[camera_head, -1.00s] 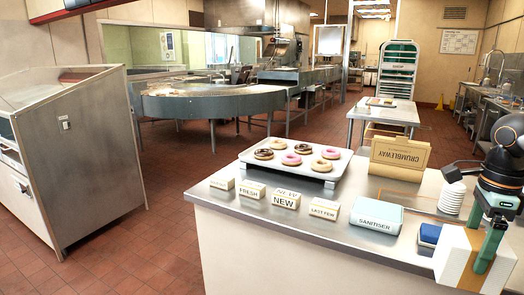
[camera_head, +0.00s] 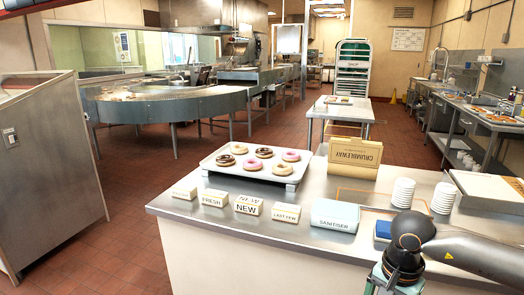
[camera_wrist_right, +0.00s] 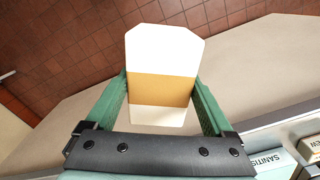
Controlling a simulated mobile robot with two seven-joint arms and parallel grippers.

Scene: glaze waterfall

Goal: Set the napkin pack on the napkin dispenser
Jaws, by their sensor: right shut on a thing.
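The napkin pack (camera_wrist_right: 162,52), white with a tan band, is between the green fingers of my right gripper (camera_wrist_right: 160,85) in the right wrist view. The gripper is shut on it and holds it in front of the counter's pale side, with red floor tiles beyond. In the head view only the upper part of my right gripper shows at the bottom edge; its fingertips and the pack are out of frame. I cannot pick out the napkin dispenser with certainty. My left gripper is not in view.
The counter (camera_head: 180,205) holds a donut tray (camera_head: 215,170), small label signs, a sanitiser box (camera_head: 336,216), a blue item (camera_head: 383,230), a Crumbleway box (camera_head: 353,158) and two white stacks (camera_head: 403,192). An orange outline (camera_head: 365,193) marks mostly bare counter.

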